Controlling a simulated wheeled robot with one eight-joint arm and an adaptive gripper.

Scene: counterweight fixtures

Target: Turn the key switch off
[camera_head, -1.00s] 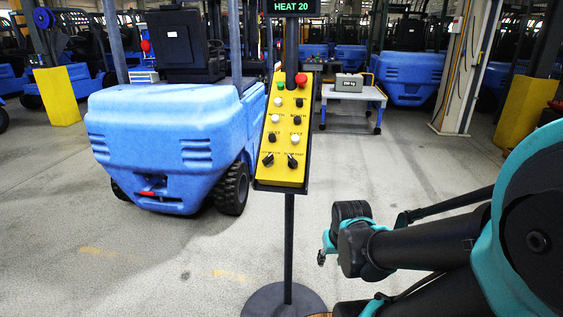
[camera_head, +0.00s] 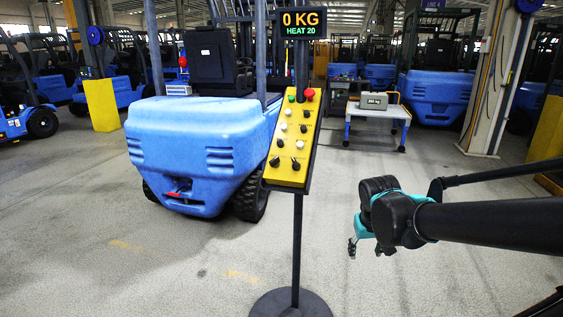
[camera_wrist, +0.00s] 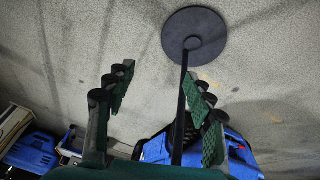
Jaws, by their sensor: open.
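A tilted yellow control panel (camera_head: 290,140) stands on a black pole in the middle of the head view. It carries a red mushroom button, a green button and several black and white buttons. Two black rotary switches (camera_head: 285,162) sit side by side in its bottom row; I cannot tell which is the key switch, as the labels are too small. My gripper (camera_head: 354,247) is right of the pole and below the panel, touching neither. In the wrist view its two green fingers (camera_wrist: 163,85) are spread with no object between the tips. The panel's face is not visible there.
The pole stands on a round black base (camera_head: 291,304), also seen in the wrist view (camera_wrist: 195,35). A display (camera_head: 302,25) above the panel reads 0 KG, HEAT 20. A blue forklift (camera_head: 200,145) is close behind left. A small table (camera_head: 377,112) bears a grey weight. Floor in front is clear.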

